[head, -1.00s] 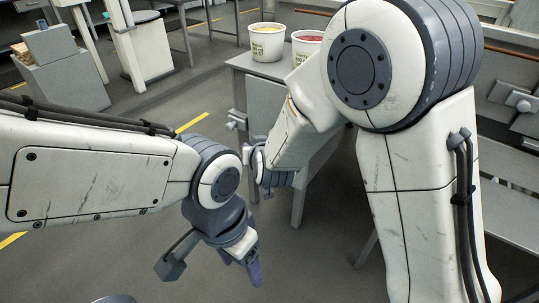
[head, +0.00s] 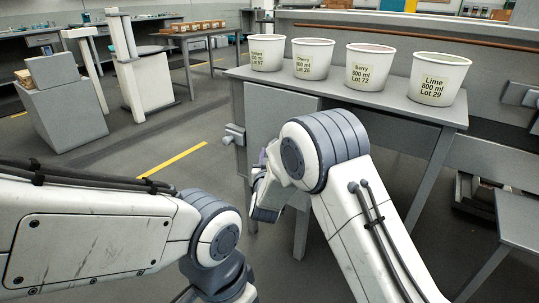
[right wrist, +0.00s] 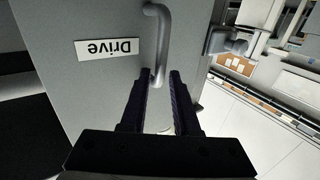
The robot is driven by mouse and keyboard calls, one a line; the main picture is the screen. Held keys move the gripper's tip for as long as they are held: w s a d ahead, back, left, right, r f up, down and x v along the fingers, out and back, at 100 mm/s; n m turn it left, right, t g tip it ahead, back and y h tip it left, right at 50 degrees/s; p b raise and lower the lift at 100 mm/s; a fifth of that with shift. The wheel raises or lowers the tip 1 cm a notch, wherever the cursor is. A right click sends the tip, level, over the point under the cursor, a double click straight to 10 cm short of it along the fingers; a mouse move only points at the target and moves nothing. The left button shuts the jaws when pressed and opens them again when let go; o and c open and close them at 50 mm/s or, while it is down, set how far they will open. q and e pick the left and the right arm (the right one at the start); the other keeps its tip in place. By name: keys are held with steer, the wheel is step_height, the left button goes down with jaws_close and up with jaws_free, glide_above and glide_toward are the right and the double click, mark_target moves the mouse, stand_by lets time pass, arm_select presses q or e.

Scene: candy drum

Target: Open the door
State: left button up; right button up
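The grey door panel (head: 280,112) sits under the table in the head view and looks closed. In the right wrist view the panel (right wrist: 95,85) carries an upside-down "Drive" label (right wrist: 107,48) and a curved metal handle (right wrist: 160,45). My right gripper (right wrist: 164,74) is open, its two dark fingers pointing at the panel. The handle's near end shows in the gap between the fingertips, closer to the left finger; I cannot tell if they touch. In the head view my right forearm hides the handle. My left arm is at lower left, its fingers below the frame.
A metal latch-like fitting (head: 234,135) juts from the table's left side; it also shows in the right wrist view (right wrist: 226,42). Several labelled white tubs, including the Lime tub (head: 440,78), stand on the tabletop (head: 390,103). Open floor lies left of the table.

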steer(key=shift+w, duration=1.35)
jaws_close()
stand_by(0.4)
